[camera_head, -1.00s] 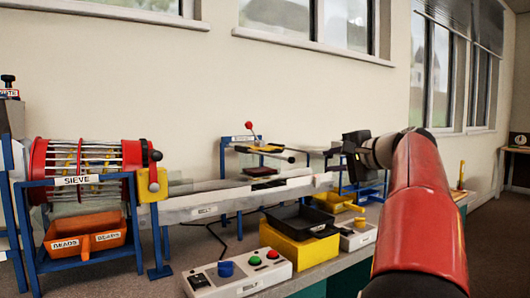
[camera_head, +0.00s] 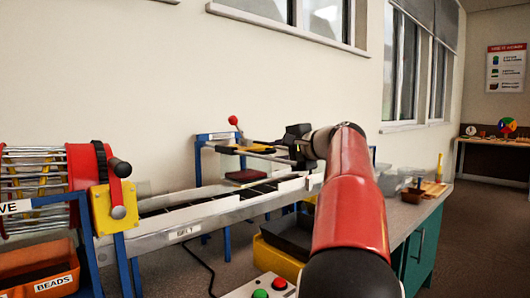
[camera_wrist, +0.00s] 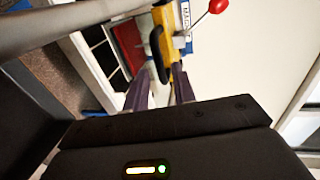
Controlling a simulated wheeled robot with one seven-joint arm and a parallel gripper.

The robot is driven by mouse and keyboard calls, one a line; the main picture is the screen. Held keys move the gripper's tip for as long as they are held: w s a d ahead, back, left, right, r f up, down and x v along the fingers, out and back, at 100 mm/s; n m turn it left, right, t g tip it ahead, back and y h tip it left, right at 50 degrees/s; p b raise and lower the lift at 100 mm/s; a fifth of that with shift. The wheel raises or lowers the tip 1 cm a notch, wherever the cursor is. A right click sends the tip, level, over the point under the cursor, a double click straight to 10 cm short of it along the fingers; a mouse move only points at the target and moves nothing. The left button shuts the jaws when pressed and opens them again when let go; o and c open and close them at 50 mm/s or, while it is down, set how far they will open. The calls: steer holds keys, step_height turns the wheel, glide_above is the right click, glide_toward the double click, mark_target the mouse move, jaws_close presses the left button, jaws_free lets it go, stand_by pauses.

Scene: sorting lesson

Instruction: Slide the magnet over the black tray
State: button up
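The magnet unit (camera_head: 245,176) shows as a dark red block under a blue frame above the belt, with a yellow carriage (camera_head: 256,149) over it. In the wrist view the yellow carriage (camera_wrist: 176,36) has a black loop handle (camera_wrist: 158,55), with the red block (camera_wrist: 130,45) beside it. My gripper (camera_head: 277,147) is at the right of the carriage. In the wrist view my gripper's fingers (camera_wrist: 161,84) are apart, with the handle just ahead between their tips; contact is unclear. The black tray (camera_head: 288,234) sits on a yellow box, partly hidden by my arm.
A red-knobbed lever (camera_head: 233,121) rises from the blue frame. The belt conveyor (camera_head: 185,218) runs below. The yellow-plated sieve (camera_head: 112,207) stands at left. A control box (camera_head: 258,290) is at the front. Clear bins (camera_head: 388,183) stand right of my arm.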

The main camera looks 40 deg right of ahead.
mark_target(269, 152)
steer(key=shift+x, duration=2.15)
jaws_close()
